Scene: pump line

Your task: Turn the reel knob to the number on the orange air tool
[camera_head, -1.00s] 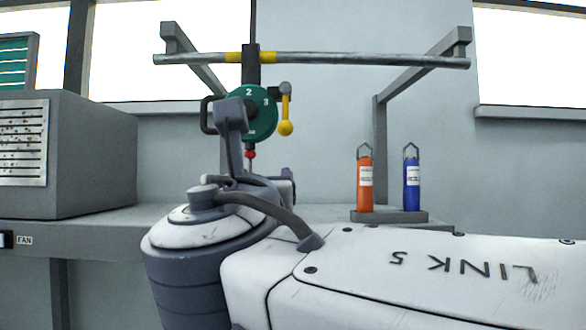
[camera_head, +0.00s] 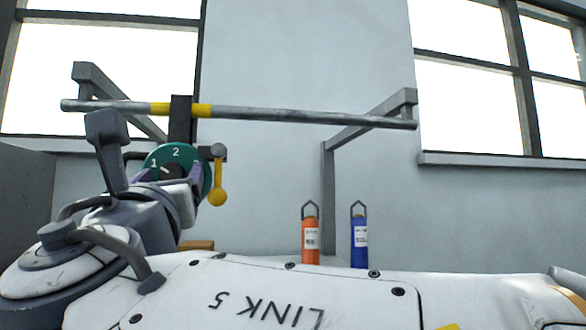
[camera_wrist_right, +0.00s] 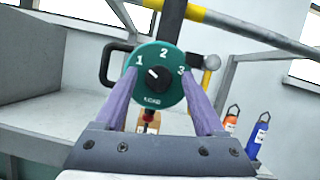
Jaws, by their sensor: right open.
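The green reel dial (camera_head: 178,153) hangs under a pipe; the right wrist view shows it (camera_wrist_right: 166,90) face-on, with 1, 2, 3 and small lettering at the bottom. Its black knob (camera_wrist_right: 158,77) has a white pointer aimed up-left, towards 1. My right gripper (camera_head: 176,172) is open in front of the dial; its purple fingers (camera_wrist_right: 161,76) stand either side of the knob, apart from it. The orange air tool (camera_head: 310,240) stands right of the reel, its label too small to read; it also shows in the right wrist view (camera_wrist_right: 231,120). My left gripper is not in view.
A blue air tool (camera_head: 359,240) stands right of the orange one. A yellow-ended lever (camera_head: 217,190) hangs at the dial's right side. The grey pipe (camera_head: 300,116) runs above on wall brackets. A tan block (camera_wrist_right: 152,123) lies below the dial.

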